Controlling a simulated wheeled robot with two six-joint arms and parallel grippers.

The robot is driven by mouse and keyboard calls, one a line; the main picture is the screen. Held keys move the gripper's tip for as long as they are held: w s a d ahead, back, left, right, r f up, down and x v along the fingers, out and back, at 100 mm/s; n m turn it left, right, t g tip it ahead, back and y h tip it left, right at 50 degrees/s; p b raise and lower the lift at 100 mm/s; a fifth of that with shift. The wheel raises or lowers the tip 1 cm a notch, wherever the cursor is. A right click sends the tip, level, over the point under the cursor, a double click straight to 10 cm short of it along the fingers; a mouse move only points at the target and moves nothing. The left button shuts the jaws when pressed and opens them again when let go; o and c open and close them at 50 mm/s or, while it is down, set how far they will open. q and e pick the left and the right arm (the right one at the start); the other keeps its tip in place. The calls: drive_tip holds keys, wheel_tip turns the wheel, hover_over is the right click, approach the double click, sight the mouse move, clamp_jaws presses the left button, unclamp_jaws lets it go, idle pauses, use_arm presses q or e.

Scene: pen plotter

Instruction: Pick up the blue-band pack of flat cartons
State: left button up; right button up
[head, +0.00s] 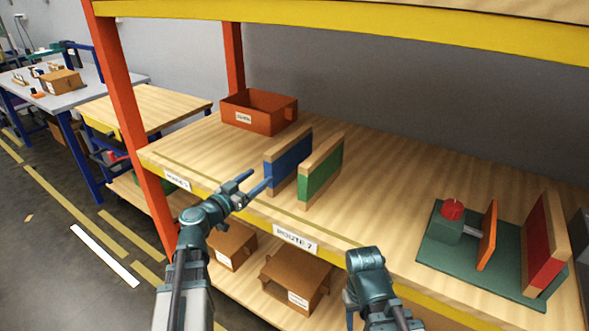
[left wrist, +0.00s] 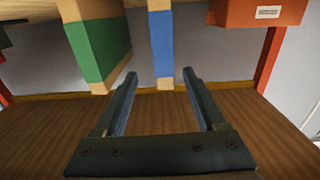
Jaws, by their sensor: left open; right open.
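The blue-band pack of flat cartons (head: 288,161) stands upright on the shelf, tan at its edges with a wide blue band. My left gripper (head: 259,179) is open and empty just in front of its near edge. In the left wrist view the blue-band pack (left wrist: 161,45) lies ahead, in line with the gap between the open fingers (left wrist: 161,74); I see no contact. A similar green-band pack (head: 320,172) stands to its right, and it shows at left in the left wrist view (left wrist: 103,48). My right gripper (head: 350,304) is low at the front, its fingers mostly hidden.
An orange-red bin (head: 259,112) stands behind and left of the packs. A green base (head: 484,265) with a red knob, an orange plate and a red-band pack (head: 544,243) is at right. An orange post (head: 137,118) rises at the left. Cardboard boxes (head: 296,281) sit on the lower shelf.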

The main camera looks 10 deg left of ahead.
sight(267, 167)
use_arm(q)
drive_tip(key=shift+w+a+r, duration=0.1)
drive_tip(key=shift+w+a, duration=0.2)
drive_tip(key=shift+w, duration=0.15)
drive_tip(key=x, duration=0.7)
drive_tip(key=shift+w+d, duration=0.2)
drive_tip(key=shift+w, duration=0.2)
drive_tip(key=x, duration=0.5)
drive_tip(key=shift+w+d+r+p, duration=0.1)
drive_tip(key=shift+w+r+p, duration=0.05)
drive_tip(key=shift+r+p, duration=0.2)
clamp_jaws()
